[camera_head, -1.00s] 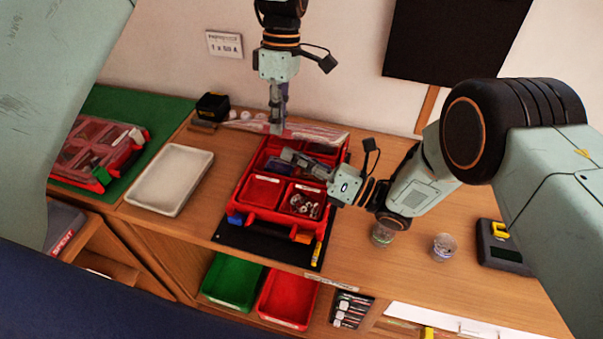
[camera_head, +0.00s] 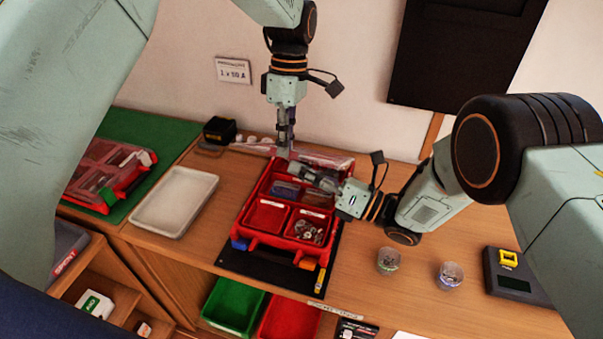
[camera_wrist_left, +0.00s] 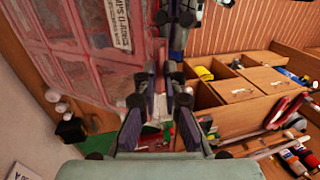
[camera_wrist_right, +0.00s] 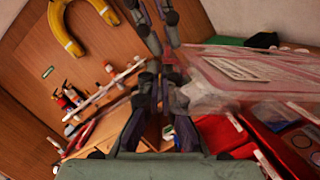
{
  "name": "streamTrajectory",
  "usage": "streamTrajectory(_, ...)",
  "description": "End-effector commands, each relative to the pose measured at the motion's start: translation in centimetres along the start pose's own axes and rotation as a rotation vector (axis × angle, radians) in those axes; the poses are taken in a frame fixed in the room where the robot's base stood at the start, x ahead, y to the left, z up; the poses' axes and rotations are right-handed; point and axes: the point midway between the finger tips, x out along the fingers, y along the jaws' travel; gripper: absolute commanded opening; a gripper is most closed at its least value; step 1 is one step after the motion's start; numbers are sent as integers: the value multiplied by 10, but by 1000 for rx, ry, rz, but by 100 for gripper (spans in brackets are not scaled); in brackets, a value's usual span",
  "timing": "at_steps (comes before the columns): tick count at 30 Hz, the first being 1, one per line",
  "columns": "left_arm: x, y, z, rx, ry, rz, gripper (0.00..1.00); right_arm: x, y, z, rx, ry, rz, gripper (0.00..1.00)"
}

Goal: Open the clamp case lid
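The red clamp case (camera_head: 240,222) stands on the middle of the bench, its compartments uncovered. Its clear pinkish lid (camera_head: 335,162) is raised at the back and shows nearly edge-on. The lid also fills the upper left of the left wrist view (camera_wrist_left: 75,50) and the right of the right wrist view (camera_wrist_right: 255,72). My left gripper (camera_head: 284,153) points down by the lid. My right gripper (camera_head: 297,170) reaches in from the right above the rear compartments. Whether either touches the lid is unclear.
A closed red case (camera_head: 110,175) lies on the green mat at left. A white tray (camera_head: 172,203) stands between the cases. Two small clear cups (camera_head: 389,260) (camera_head: 450,274) and a dark device (camera_head: 515,284) are at right. Open bench lies around the cups.

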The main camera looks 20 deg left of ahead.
Motion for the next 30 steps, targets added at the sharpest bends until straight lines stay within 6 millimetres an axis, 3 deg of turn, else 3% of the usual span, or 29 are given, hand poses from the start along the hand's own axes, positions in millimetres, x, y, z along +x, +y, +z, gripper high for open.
streamTrajectory(1, 10, -1, 2, 2, -2, -11, 12, 3, 0, 14, -25, -23, 11, 0)
streamTrajectory(7, 11, -2, 2, 1, -2, -16, 28, 2, 0, 15, -25, -23, 9, 0)
streamTrajectory(30, 5, -3, 0, 0, 1, -18, 28, 1, -1, 12, -19, -21, 1, 0)
